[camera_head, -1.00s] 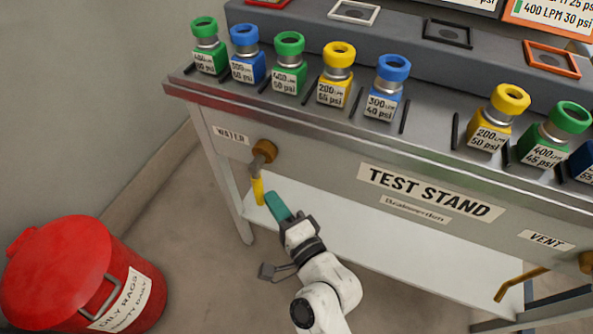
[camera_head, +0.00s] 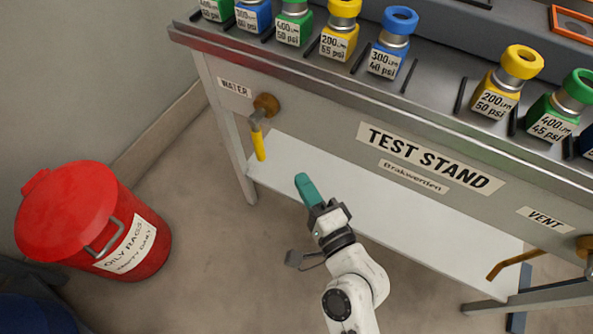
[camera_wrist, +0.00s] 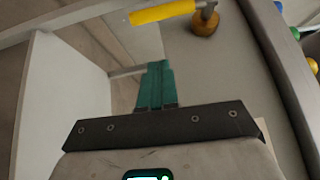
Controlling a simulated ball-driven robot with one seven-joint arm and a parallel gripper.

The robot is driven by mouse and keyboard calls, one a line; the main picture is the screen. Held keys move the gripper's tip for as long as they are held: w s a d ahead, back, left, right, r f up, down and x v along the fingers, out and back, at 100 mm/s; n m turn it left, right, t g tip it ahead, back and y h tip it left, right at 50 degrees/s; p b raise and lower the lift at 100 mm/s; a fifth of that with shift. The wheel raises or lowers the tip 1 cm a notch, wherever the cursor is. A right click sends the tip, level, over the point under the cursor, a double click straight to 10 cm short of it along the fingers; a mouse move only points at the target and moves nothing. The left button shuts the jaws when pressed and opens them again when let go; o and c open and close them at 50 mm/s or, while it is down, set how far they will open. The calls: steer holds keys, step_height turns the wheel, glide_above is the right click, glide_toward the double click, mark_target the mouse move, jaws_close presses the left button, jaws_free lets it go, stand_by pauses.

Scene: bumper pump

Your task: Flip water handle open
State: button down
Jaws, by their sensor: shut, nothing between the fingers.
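The water handle is a yellow lever (camera_head: 258,143) on a brass valve (camera_head: 266,105) beside the WATER label (camera_head: 235,88) at the left of the test stand's front. In the head view it hangs down. In the wrist view the yellow lever (camera_wrist: 163,12) and the brass valve (camera_wrist: 205,22) show at the top, beyond the fingertips. My gripper (camera_head: 302,182) has green fingers, shut and empty. In the head view it is right of and below the lever, apart from it. The green fingers (camera_wrist: 156,80) also show in the wrist view.
A red oily rags bin (camera_head: 95,222) stands on the floor at the left. Several coloured fittings stand along the test stand top (camera_head: 430,115). A yellow-brown VENT handle (camera_head: 518,262) is at the right. A white lower shelf (camera_head: 420,235) lies under the stand.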

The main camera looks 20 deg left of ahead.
steer(key=shift+v, duration=2.15)
steer(key=s+d+f+n+g+h, duration=0.2)
steer(key=d+f+n+g+h, duration=0.2)
steer(key=d+f+n, duration=0.4)
steer(key=s+d+f+n+g+h, duration=0.15)
steer(key=s+d+g+h, duration=0.3)
steer(key=s+d, duration=0.55)
steer(key=s+d+f+g+h, duration=0.2)
steer(key=s+d+g+h, duration=0.3)
steer(key=d, duration=0.8)
step_height(320, 180, up, 27)
steer(key=t+p, duration=0.1)
steer(key=p, duration=2.6)
steer(key=shift+s+r+y+p, duration=0.2)
steer(key=shift+s+y+p, duration=0.15)
steer(key=shift+s, duration=0.15)
